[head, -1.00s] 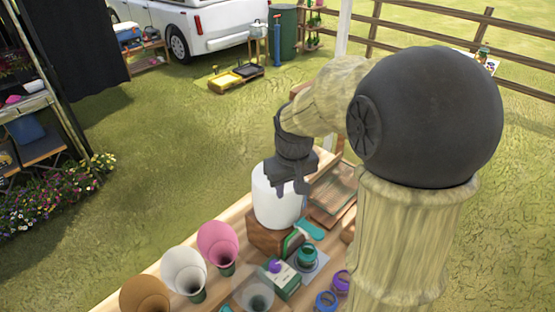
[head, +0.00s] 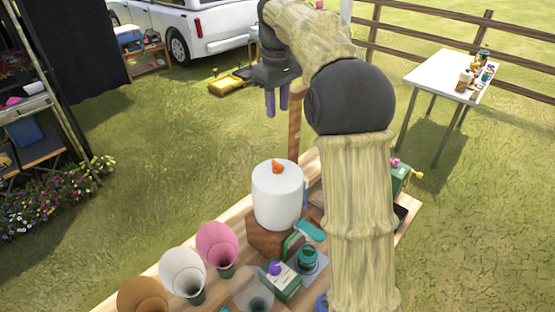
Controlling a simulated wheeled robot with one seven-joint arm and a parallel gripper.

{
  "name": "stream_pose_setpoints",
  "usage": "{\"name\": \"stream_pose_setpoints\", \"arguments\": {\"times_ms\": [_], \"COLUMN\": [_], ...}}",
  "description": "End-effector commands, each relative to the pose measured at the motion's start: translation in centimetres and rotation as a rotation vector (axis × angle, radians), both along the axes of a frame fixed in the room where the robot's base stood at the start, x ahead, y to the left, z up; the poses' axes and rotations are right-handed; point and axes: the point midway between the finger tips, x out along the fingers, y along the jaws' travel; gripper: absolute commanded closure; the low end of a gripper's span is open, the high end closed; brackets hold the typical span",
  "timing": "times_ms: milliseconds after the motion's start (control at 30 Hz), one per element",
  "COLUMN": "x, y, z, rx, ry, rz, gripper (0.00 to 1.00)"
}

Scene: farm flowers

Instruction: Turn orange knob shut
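The orange knob (head: 277,167) sits on top of a white cylindrical tank (head: 278,200), near its upper edge in the head view. The tank stands on a brown wooden block (head: 268,240) on the wooden table. My gripper (head: 277,103) is raised well above and behind the knob in the picture, fingers pointing down, with nothing between them. The two fingers show with a narrow gap between them. The gripper does not touch the knob or the tank.
Pink (head: 218,244), white (head: 184,272) and brown (head: 144,297) cones stand left of the tank. A teal jar (head: 307,254) and a green box with a purple knob (head: 280,279) are in front. A wooden post (head: 295,130) rises behind. Grass surrounds the table.

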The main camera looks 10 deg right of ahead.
Motion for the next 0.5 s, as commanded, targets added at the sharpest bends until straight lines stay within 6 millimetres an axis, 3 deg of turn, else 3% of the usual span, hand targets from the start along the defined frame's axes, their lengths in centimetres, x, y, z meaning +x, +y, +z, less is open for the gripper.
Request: {"name": "stream_pose_setpoints", "arguments": {"times_ms": [267, 500], "x": [0.0, -0.1], "y": [0.0, 0.0], "z": [-0.2, -2.4], "rx": [0.000, -0.001], "ry": [-0.001, 0.001], "rz": [-0.001, -0.002], "gripper": [0.69, 0.69]}}
